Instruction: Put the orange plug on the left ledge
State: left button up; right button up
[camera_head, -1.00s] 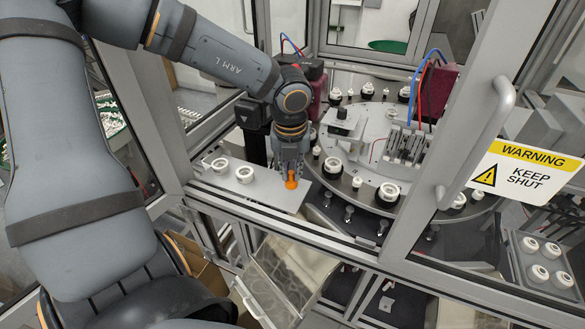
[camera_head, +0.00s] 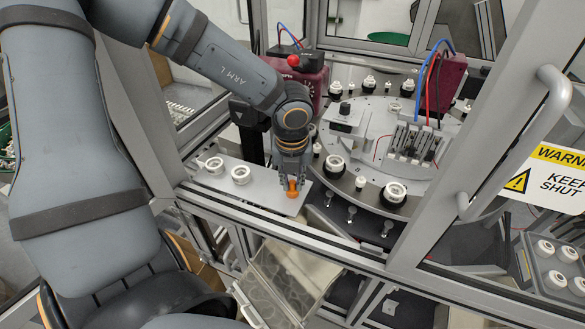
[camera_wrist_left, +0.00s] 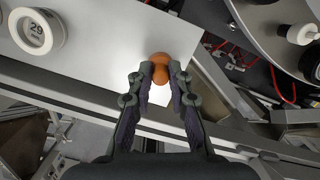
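The orange plug (camera_head: 292,187) is at the right end of the left ledge (camera_head: 262,191), a flat pale grey plate, near its front corner. My left gripper (camera_head: 292,178) points down over this end, with its fingertips at the plug. In the left wrist view, the two fingers (camera_wrist_left: 160,77) close on either side of the plug (camera_wrist_left: 160,65), and the pale ledge (camera_wrist_left: 100,45) lies behind it. I cannot tell whether the plug's underside touches the ledge. My right gripper is in neither view.
Two white rings, one of them here (camera_head: 240,174), stand on the ledge's left part. The round turntable (camera_head: 388,140) with several white-topped parts is close on the right. A frame bar (camera_head: 285,232) runs in front. The door with the warning sign (camera_head: 556,180) is at the right.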

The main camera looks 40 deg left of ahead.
pick_arm(q)
jog(key=shift+o, duration=1.1)
jog(key=shift+s+d+r, duration=0.1)
jog(key=shift+s+d, duration=0.05)
jog(key=shift+d, duration=0.05)
jog(key=shift+r, duration=0.15)
jog(key=shift+r+p, duration=0.4)
jog(key=shift+p, duration=0.4)
notch_tip(320, 180, up, 6)
jog(key=shift+s+d+f+b, duration=0.15)
jog(key=shift+f+b, duration=0.1)
jog(key=shift+b, duration=0.65)
notch_tip(320, 180, up, 6)
jog(key=p, duration=0.6)
send_over(292, 192)
jog(key=s+d, duration=0.1)
jog(key=shift+w+a+f, duration=0.1)
jog(key=shift+a, duration=0.05)
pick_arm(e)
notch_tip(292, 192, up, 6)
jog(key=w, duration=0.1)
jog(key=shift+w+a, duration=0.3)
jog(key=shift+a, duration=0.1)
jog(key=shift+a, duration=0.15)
